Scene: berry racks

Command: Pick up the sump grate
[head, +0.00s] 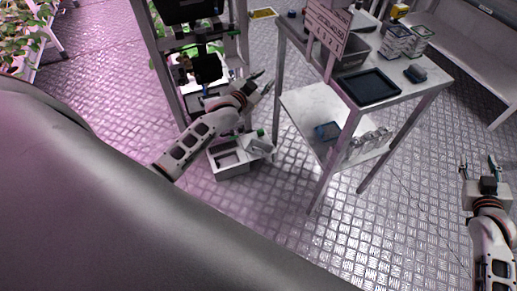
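I cannot pick out the sump grate for certain. A grey open box (233,174) stands on the floor below my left forearm, with a dark opening or insert in its top; a grate there is too small to tell. My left gripper (264,80) is open and empty, above and beyond the box, between the dark rack and the table. My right gripper (477,165) is open and empty over bare floor at the far right.
A metal table (420,98) holds a black tray (371,86), a dark bin (350,55), a sign (327,30) and small containers. Its lower shelf (300,105) carries a blue item (327,131). A dark rack (161,60) stands left. Floor at right is clear.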

